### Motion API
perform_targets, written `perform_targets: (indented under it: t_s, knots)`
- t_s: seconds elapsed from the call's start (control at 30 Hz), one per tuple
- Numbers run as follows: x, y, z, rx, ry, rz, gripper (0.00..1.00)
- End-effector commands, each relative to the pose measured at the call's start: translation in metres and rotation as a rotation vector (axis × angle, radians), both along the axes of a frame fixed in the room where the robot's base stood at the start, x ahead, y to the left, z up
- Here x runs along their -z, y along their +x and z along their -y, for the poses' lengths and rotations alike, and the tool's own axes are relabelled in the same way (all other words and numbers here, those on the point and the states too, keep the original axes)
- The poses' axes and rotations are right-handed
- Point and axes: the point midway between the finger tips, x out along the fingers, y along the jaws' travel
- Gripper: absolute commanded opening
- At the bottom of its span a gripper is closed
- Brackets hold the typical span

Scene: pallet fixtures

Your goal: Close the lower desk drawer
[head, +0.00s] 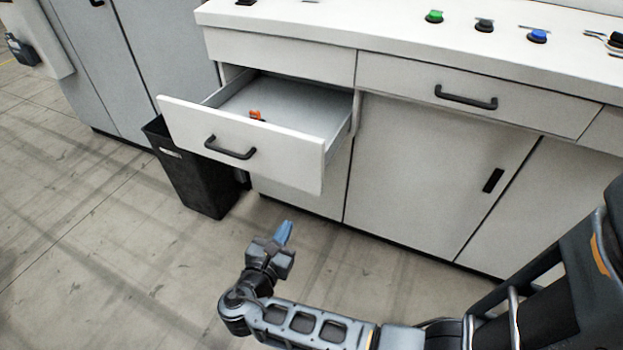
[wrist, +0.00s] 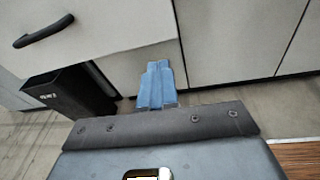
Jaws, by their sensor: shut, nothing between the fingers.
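The lower desk drawer (head: 240,140) is pulled out of the white desk, below a closed upper drawer front. Its white front has a dark bar handle (head: 231,148), and a small orange item (head: 256,115) lies inside. My gripper (head: 284,232) is below and in front of the drawer, apart from it, with its blue fingers together and empty. In the wrist view the blue fingers (wrist: 157,84) are pressed together, and the drawer's handle (wrist: 43,31) shows at the upper left. The drawer's inside is hidden in the wrist view.
A black bin (head: 195,170) stands on the floor left of the desk, under the drawer's left side. Grey cabinets (head: 120,60) stand further left. The desktop (head: 390,25) holds green, black and blue buttons. The floor in front of the desk is clear.

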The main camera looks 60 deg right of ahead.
Motion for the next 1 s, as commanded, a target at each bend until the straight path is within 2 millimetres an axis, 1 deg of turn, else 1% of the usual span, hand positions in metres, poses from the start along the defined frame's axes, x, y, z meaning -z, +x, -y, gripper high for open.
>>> perform_targets:
  t_s: [0.03, 0.13, 0.23, 0.37, 0.47, 0.8, 1.0]
  knots:
    - [-0.013, 0.012, 0.000, 0.026, -0.052, -0.024, 0.00]
    - [-0.032, 0.022, -0.001, 0.069, -0.127, -0.063, 0.00]
    - [-0.041, 0.027, -0.001, 0.093, -0.164, -0.083, 0.00]
    - [-0.044, 0.027, 0.006, 0.102, -0.174, -0.090, 0.00]
    - [-0.044, 0.027, 0.019, 0.102, -0.173, -0.089, 0.00]
    - [-0.044, 0.030, 0.085, 0.103, -0.172, -0.088, 0.00]
    - [-0.044, 0.031, 0.118, 0.100, -0.171, -0.088, 0.00]
